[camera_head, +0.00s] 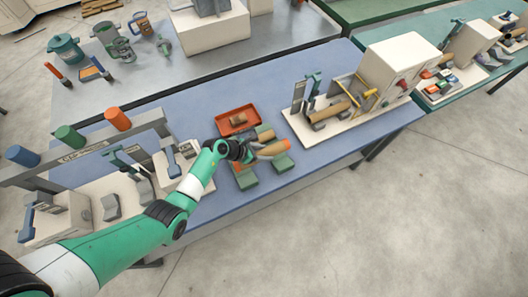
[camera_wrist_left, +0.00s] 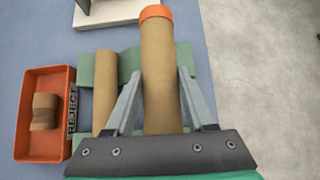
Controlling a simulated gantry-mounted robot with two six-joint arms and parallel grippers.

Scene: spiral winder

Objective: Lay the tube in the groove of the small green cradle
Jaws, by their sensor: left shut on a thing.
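My left gripper (camera_head: 252,152) is shut around a brown cardboard tube (camera_head: 274,149) with an orange end. In the left wrist view, the fingers (camera_wrist_left: 161,75) flank this tube (camera_wrist_left: 160,85), whose orange end points away from the gripper. Green cradle blocks (camera_head: 284,163) show below and beside the held tube, with another green block (camera_head: 247,182) nearer the front edge. A green block also shows in the left wrist view (camera_wrist_left: 130,64), partly behind the held tube. I cannot tell whether the tube touches a groove. My right gripper is not in view.
A second plain tube (camera_wrist_left: 105,90) lies across green blocks beside the held one. An orange-red reject tray (camera_head: 231,129) holds a short brown piece (camera_wrist_left: 44,112). A white machine station (camera_head: 330,128) stands to the right. A rack with coloured rolls (camera_head: 70,138) stands to the left.

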